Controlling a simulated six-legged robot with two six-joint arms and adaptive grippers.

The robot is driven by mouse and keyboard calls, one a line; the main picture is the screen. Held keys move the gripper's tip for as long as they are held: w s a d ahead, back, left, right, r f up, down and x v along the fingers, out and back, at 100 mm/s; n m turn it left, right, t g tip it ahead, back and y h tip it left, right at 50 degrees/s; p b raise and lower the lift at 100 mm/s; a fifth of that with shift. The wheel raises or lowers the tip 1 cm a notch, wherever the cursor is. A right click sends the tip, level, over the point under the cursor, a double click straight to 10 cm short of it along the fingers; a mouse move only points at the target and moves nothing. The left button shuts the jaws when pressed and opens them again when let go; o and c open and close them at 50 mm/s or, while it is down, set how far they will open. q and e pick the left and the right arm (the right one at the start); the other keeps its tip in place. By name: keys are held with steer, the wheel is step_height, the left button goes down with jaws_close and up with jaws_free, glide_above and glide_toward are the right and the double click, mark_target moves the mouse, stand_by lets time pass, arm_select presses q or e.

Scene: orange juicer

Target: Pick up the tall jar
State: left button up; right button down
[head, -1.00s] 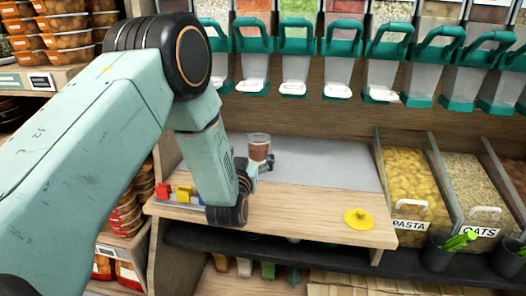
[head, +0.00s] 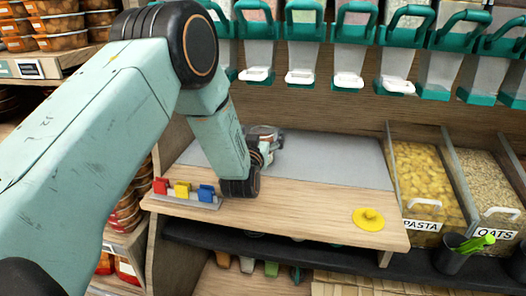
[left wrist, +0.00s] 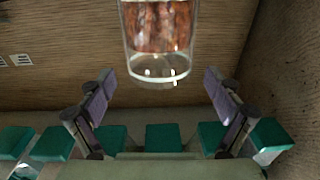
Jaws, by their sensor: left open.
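The tall jar (left wrist: 158,35) is clear glass with reddish-brown contents. In the left wrist view it is at the top middle, cut off by the frame, with its clear end toward the fingers. My left gripper (left wrist: 158,88) is open, one padded finger to each side and slightly below the jar's end; no contact is visible. In the head view my left gripper (head: 268,143) is over the grey mat (head: 335,160) on the wooden counter, and it and the wrist largely hide the jar. My right gripper is not in view.
A yellow knobbed lid (head: 368,219) lies at the counter's front right. A rack of red, yellow and blue clips (head: 186,191) is at the left front. Dispensers (head: 350,50) with green handles hang above. Pasta (head: 425,180) and oats (head: 490,180) bins stand right.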

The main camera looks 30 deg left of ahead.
mark_target(263, 128)
arm_select(q)
steer(key=shift+b+x, duration=0.35)
steer(key=shift+x, duration=1.2)
steer(key=shift+s, duration=0.1)
steer(key=shift+c, duration=0.5)
steer(key=shift+r, duration=0.1)
jaws_close()
